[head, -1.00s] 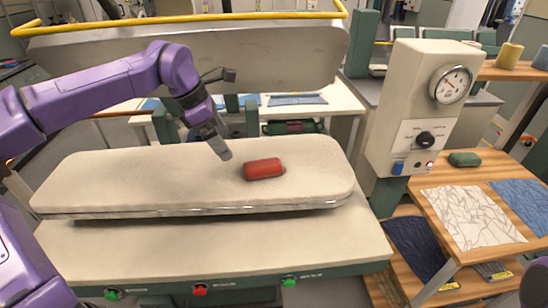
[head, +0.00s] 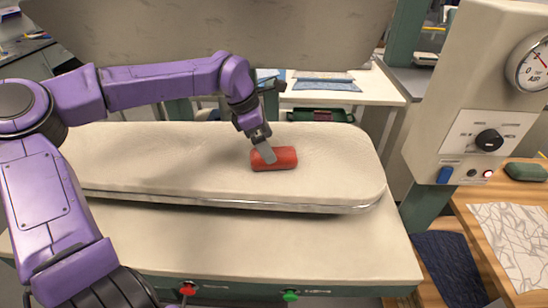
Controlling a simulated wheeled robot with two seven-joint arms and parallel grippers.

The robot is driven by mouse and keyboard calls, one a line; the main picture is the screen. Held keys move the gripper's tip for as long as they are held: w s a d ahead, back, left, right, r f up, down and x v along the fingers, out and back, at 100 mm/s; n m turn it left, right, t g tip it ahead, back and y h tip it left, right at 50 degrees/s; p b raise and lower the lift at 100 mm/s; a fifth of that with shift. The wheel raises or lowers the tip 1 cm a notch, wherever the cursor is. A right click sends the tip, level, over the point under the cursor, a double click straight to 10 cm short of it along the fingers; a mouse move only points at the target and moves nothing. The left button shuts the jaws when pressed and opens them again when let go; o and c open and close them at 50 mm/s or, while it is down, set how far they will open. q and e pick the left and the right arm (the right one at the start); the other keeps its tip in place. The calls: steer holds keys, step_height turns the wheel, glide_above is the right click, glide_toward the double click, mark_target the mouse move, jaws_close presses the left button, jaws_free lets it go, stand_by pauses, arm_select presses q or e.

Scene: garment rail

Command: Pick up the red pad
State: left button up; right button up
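The red pad (head: 284,160) lies on the pale padded lower board of the press (head: 200,165). My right gripper is not in view.
The upper press plate (head: 215,35) hangs behind and above the board. A control box with a gauge (head: 480,110) stands at right. Beside it, a wooden table (head: 475,200) holds a green pad (head: 526,172) and patterned cloth (head: 515,235). The board right of the pad is clear.

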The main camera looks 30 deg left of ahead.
arm_select(q)
steer(key=p+x, duration=0.1)
steer(key=x, duration=0.3)
steer(key=shift+f, duration=0.15)
steer(key=shift+w+d+f, duration=0.15)
steer(key=shift+f, duration=0.15)
steer(key=c, duration=1.1)
steer(key=shift+r, duration=0.15)
steer(key=shift+r, duration=0.3)
steer(key=r, duration=0.3)
steer(key=shift+s+d+b, duration=0.15)
steer(key=shift+s+b, duration=0.05)
steer(key=shift+b, duration=0.2)
steer(key=s+d+r+b, duration=0.2)
steer(key=s+d+r, duration=0.5)
steer(key=s+r, duration=0.2)
steer(key=shift+s+d+b, duration=0.3)
steer(key=shift+s+b, duration=0.05)
steer(key=shift+s, duration=0.8)
